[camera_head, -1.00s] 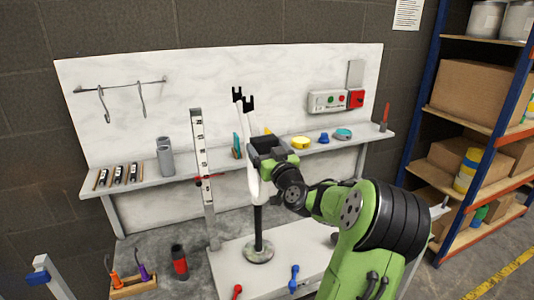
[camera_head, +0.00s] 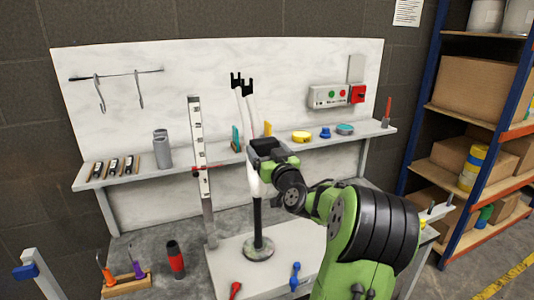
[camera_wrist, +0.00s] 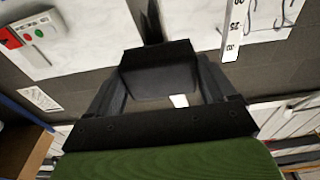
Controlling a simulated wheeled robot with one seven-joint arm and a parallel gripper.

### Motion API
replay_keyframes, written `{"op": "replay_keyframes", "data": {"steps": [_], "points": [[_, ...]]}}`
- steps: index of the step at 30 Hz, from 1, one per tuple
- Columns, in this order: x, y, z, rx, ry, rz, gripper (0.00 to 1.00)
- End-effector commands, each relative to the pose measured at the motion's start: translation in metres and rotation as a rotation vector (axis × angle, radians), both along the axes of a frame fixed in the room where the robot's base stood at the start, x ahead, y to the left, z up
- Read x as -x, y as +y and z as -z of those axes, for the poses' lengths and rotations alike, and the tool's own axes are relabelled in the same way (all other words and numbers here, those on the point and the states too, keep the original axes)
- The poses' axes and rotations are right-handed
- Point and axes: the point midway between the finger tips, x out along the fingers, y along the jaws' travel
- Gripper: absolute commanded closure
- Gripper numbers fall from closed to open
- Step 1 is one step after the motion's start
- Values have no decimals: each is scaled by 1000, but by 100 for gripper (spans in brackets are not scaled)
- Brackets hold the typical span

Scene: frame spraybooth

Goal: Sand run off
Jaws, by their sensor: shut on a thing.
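A white fork (camera_head: 246,110) with two black tips stands upright on a black stand (camera_head: 258,215) with a round base. My gripper (camera_head: 264,147) is at the fork's middle, on its right side in the head view. In the wrist view my gripper (camera_wrist: 165,90) is shut on a dark block (camera_wrist: 160,72). A small white patch shows beside the block. The gripper hides part of the fork. I cannot tell whether the block touches it, and no run in the paint can be made out.
A ruled upright post (camera_head: 203,180) stands just left of the fork. A red and black cylinder (camera_head: 175,260) and a wooden tool rack (camera_head: 127,286) are at the front left.

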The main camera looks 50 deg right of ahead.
Motion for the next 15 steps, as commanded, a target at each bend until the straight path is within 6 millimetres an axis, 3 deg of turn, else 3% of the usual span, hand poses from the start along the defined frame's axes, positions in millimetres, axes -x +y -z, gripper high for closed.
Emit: {"op": "replay_keyframes", "data": {"steps": [3, 15], "points": [[-1, 0, 17, 0, 2, -1, 40], [0, 0, 41, -3, 4, -1, 40]]}}
